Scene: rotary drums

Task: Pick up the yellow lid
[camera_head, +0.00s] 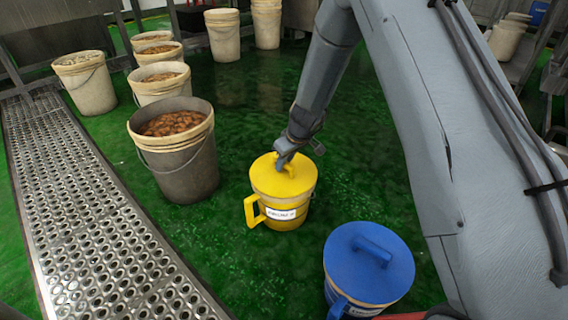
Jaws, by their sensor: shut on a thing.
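The yellow lid (270,181) is round and flat and sits on top of a yellow container (287,208) with a side handle and a white label. The container stands upright on the green floor in the middle of the view. My gripper (285,160) comes down from above and is shut on the grip at the top of the lid. The gripper hides most of that grip. I cannot see a gap between the lid and the container.
A blue-lidded container (369,262) stands close at the front right. A grey bucket of brown contents (175,150) stands to the left, with several more buckets behind it. A perforated metal walkway (100,215) runs along the left. Green floor (225,270) is clear in front.

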